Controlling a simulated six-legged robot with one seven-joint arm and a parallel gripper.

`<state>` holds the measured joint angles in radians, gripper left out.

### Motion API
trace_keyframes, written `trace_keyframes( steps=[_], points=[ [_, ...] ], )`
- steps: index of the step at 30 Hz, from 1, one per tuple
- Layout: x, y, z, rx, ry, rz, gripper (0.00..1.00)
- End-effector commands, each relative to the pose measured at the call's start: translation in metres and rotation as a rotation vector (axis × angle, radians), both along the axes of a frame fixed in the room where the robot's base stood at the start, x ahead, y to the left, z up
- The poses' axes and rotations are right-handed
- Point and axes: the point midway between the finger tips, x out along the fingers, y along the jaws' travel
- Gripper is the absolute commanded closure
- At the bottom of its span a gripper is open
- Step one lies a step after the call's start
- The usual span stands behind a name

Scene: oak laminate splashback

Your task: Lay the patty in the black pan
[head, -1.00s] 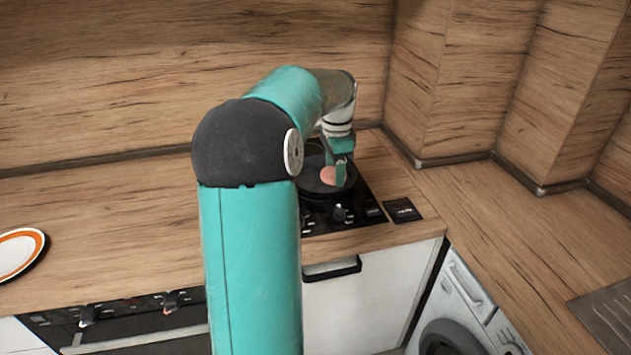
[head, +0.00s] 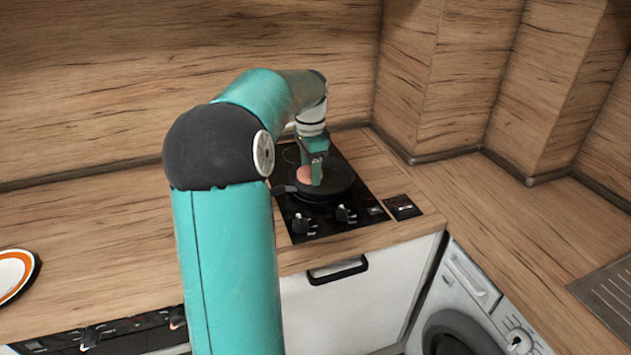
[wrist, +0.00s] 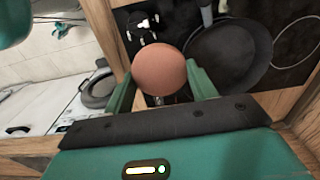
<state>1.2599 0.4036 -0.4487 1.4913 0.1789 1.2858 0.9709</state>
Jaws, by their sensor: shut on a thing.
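My gripper (wrist: 161,76) is shut on the patty (wrist: 160,68), a round pinkish-brown disc held between the two green fingers. In the head view my gripper (head: 316,172) is over the black pan, with the patty (head: 304,175) showing at its left. The black pan (head: 338,190) sits on the hob, with its handle pointing left. In the wrist view the pan (wrist: 240,50) lies right of the patty, whose right edge comes close to the pan's rim in the picture. The exact height of the patty above the pan is unclear.
The black hob (head: 300,228) has knobs along its front. An orange-rimmed plate (head: 14,270) lies on the counter at far left. Wooden walls rise behind and right of the hob. Counter on the right (head: 500,215) is clear up to a metal sink edge (head: 608,295).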

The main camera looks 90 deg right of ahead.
Motion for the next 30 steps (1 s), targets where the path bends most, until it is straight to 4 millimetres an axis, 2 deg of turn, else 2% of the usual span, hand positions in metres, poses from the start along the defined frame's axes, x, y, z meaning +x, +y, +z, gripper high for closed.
trace_keyframes(
  steps=[13,18,22,26,30],
  points=[
    [-0.002,-0.087,-0.041,0.002,0.002,-0.004,0.71],
    [0.0,-0.112,-0.073,0.003,0.001,-0.003,0.71],
    [0.002,-0.125,-0.087,0.001,0.0,-0.002,0.71],
    [0.003,-0.13,-0.094,0.001,0.0,-0.002,0.71],
    [0.003,-0.133,-0.111,0.003,0.0,-0.003,0.71]
  ],
)
